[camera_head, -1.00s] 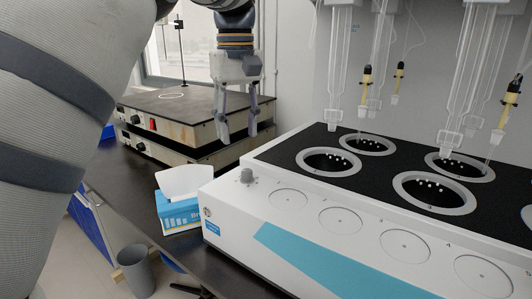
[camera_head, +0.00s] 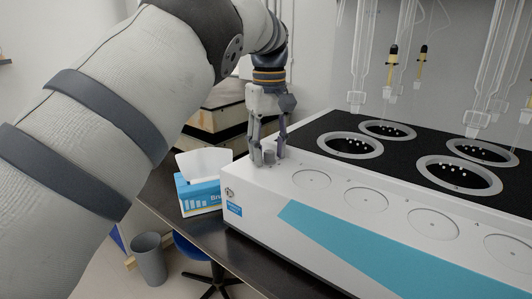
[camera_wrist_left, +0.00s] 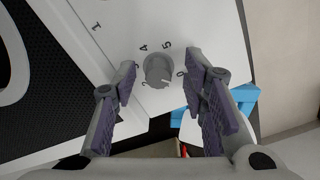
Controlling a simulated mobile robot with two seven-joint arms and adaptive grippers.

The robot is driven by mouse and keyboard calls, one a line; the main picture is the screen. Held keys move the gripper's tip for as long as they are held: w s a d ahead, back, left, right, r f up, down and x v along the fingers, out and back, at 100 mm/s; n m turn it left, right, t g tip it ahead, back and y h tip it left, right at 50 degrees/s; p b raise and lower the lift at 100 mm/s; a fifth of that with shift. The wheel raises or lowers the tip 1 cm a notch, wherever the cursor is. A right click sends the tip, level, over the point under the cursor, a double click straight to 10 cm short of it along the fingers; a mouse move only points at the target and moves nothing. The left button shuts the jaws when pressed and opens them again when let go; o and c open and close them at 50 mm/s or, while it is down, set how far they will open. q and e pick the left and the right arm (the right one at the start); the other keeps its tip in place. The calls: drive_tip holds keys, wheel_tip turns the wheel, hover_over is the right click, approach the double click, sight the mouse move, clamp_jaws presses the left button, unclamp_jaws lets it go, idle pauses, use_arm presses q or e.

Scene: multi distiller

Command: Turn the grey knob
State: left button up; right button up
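The grey knob (camera_wrist_left: 158,70) sits on the white front panel of the multi distiller (camera_head: 262,201), with printed numbers around it. In the head view the knob (camera_head: 268,157) shows between the fingers of my left gripper (camera_head: 267,160). In the left wrist view my left gripper (camera_wrist_left: 160,88) is open, with one purple-padded finger on each side of the knob. A gap shows between the knob and each finger there. My right gripper is not in any view.
A blue and white tissue box (camera_head: 200,197) stands on the dark bench just left of the distiller. Hotplates (camera_head: 212,121) stand behind my left gripper. Round heating wells (camera_head: 350,145) and hanging glassware (camera_head: 362,60) are to the right. A grey bin (camera_head: 149,260) stands on the floor.

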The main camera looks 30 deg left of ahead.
use_arm(q)
drive_tip(key=shift+w+r, duration=0.1)
drive_tip(key=shift+r, duration=0.05)
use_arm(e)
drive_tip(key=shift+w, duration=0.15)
use_arm(q)
clamp_jaws()
drive_tip(key=shift+m, duration=0.3)
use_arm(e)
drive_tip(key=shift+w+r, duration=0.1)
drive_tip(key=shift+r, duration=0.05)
use_arm(q)
drive_tip(key=shift+m+p, duration=0.35)
drive_tip(key=shift+m, duration=1.35)
drive_tip(key=m, duration=0.3)
drive_tip(key=shift+m, duration=1.7)
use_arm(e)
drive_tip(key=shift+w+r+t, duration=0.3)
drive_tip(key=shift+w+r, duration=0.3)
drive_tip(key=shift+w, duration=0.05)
use_arm(q)
drive_tip(key=shift+f, duration=0.2)
